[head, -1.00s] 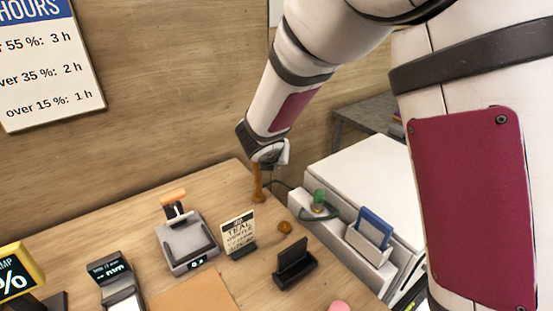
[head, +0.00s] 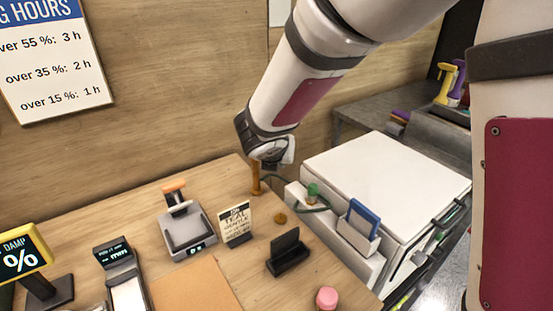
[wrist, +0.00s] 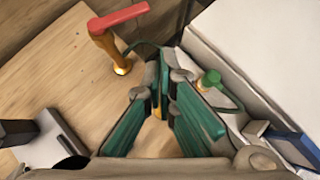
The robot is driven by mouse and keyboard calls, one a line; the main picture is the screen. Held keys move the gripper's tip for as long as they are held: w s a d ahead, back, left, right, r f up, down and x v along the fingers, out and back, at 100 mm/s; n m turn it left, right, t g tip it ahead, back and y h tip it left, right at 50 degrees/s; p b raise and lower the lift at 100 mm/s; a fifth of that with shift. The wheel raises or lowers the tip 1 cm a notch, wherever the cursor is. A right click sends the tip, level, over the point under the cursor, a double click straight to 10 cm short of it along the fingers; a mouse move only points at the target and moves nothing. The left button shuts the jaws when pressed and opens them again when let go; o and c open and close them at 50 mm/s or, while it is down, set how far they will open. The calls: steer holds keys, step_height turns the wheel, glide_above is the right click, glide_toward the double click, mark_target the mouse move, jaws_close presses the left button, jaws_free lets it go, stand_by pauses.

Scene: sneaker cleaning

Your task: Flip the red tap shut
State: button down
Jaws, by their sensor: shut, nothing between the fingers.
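The tap has a brass-coloured post (wrist: 106,48) and a flat red lever (wrist: 118,16) on top, at the upper left of the wrist view. The lever points sideways to the right across the top of the post. My gripper (wrist: 162,88) has green fingers that are shut and empty, below and to the right of the lever in that view, apart from it. In the head view my gripper (head: 270,157) hangs over the tap's brass post (head: 255,180) at the table's back corner. There it hides the red lever.
A white box-like unit (head: 385,175) stands right of the tap, with a green-capped fitting (head: 313,190) and a hose nearby. A sign card (head: 235,222), a black holder (head: 288,252) and a grey scale-like device (head: 187,233) stand on the wooden table (head: 228,180).

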steer(key=s+r, duration=0.2)
steer(key=r, duration=0.1)
steer(key=shift+s+d+p, duration=0.25)
steer(key=shift+s+p, duration=0.05)
steer(key=shift+s, duration=0.1)
steer(key=shift+f, duration=0.1)
